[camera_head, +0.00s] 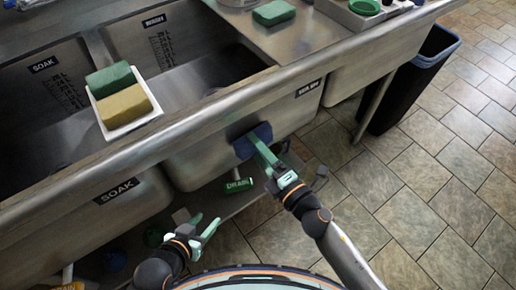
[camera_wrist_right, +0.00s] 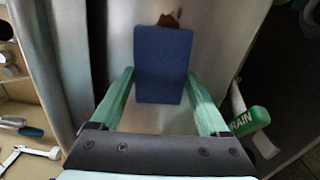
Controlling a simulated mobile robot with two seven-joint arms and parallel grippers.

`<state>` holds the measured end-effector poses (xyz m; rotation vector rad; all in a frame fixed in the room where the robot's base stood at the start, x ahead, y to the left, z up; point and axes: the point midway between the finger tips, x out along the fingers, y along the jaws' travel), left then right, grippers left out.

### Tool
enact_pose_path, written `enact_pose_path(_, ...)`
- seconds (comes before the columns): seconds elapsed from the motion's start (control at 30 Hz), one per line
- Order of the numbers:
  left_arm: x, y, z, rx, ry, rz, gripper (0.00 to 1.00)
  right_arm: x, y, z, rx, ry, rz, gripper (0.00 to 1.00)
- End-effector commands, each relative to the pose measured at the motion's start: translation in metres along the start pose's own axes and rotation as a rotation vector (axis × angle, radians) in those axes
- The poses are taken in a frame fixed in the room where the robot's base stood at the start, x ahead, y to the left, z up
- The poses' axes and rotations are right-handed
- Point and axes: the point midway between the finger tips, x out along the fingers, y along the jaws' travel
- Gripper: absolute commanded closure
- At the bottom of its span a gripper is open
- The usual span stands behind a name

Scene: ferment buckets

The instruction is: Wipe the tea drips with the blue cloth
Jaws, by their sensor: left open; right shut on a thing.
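The blue cloth (camera_head: 252,140) is a flat dark-blue pad against the front wall of the steel sink basin (camera_head: 195,160). My right gripper (camera_head: 262,147) is shut on the cloth. The right wrist view shows the cloth (camera_wrist_right: 161,78) between its two green fingers (camera_wrist_right: 160,88). A brown tea drip (camera_wrist_right: 168,21) shows on the steel just past the cloth's far edge, partly covered by it. No drip can be made out in the head view. My left gripper (camera_head: 205,232) is open and empty, low in front of the sink.
A green drain handle (camera_head: 238,186) sticks out below the basin, close to my right gripper. Green and yellow sponges (camera_head: 123,95) lie in a white tray on the sink edge. A black bin (camera_head: 410,80) stands at right; the tiled floor (camera_head: 400,190) is clear.

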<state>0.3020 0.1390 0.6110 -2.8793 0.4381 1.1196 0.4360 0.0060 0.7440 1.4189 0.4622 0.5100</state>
Motion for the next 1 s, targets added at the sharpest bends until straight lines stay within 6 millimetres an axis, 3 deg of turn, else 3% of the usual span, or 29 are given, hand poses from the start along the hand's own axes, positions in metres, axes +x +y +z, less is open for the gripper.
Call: enact_pose_path(1.0,-0.002,0.0,0.001,0.001,-0.004,-0.001,0.5,0.017,0.0,0.003,-0.001,0.0,0.001,0.66)
